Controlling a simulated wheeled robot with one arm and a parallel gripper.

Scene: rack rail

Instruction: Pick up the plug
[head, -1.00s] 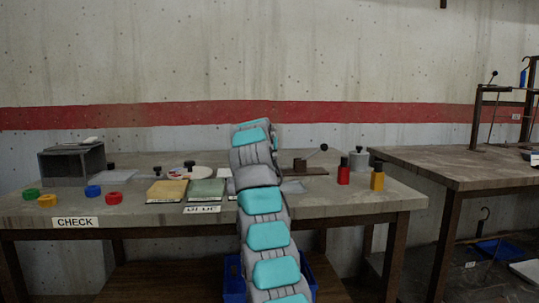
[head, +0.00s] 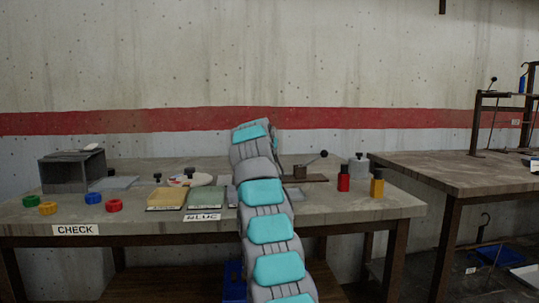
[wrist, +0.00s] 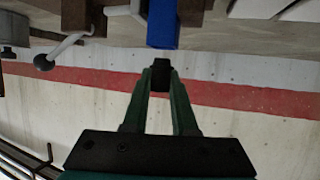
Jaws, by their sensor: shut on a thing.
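In the wrist view my gripper (wrist: 161,70) has its two green fingers close together at the tips. They are shut on a small dark block, the plug (wrist: 161,77), which is partly hidden between them. A blue block (wrist: 163,25) shows just beyond the tips, with a narrow visible gap. In the head view my arm reaches over the bench and hides the gripper and the plug.
The bench (head: 330,208) holds coloured rings (head: 93,198), a grey box (head: 72,171), yellow and green pads, and a ball-ended lever (head: 316,158). Red (head: 344,178) and yellow (head: 377,185) bottles stand at right. A second table (head: 450,172) stands further right.

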